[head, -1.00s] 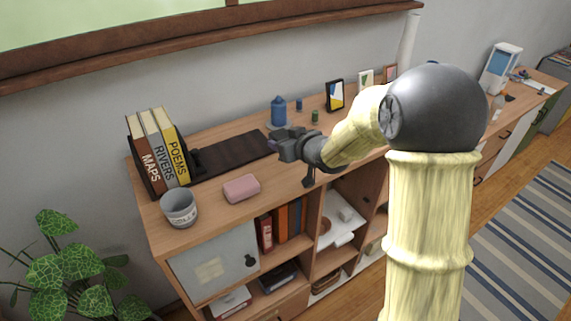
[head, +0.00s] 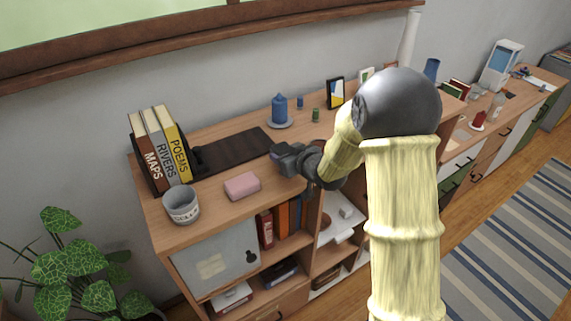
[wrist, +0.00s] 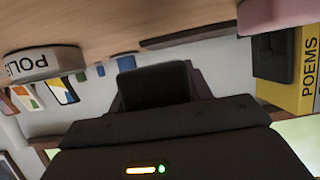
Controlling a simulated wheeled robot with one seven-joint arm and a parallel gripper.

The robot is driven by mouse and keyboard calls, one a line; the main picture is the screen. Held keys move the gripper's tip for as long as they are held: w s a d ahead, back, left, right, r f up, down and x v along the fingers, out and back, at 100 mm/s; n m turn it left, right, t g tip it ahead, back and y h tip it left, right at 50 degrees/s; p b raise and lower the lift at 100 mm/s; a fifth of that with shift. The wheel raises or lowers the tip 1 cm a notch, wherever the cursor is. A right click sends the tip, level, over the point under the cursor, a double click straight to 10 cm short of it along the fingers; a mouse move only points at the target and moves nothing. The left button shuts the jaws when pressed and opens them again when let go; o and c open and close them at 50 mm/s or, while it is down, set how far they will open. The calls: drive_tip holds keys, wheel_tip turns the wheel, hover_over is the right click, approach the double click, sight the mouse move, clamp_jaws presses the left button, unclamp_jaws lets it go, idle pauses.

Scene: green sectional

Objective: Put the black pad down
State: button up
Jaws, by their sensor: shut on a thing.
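My gripper (head: 283,157) is low over the front part of the wooden cabinet top (head: 222,191), right of the pink block (head: 242,186). In the wrist view my gripper (wrist: 157,92) is shut on the black pad (wrist: 153,86), a dark rounded square between its fingers. In the head view I cannot tell the pad from the dark gripper. Whether the pad touches the wood is not clear.
A long dark mat (head: 235,150) lies behind my gripper. The wrist view shows a round lettered item (wrist: 45,66). Some bare wood lies around the pink block.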

drive_tip(key=shift+f+p, duration=0.6)
drive_tip(key=shift+f, duration=1.5)
drive_tip(key=o, duration=1.1)
drive_tip(key=shift+f, duration=0.1)
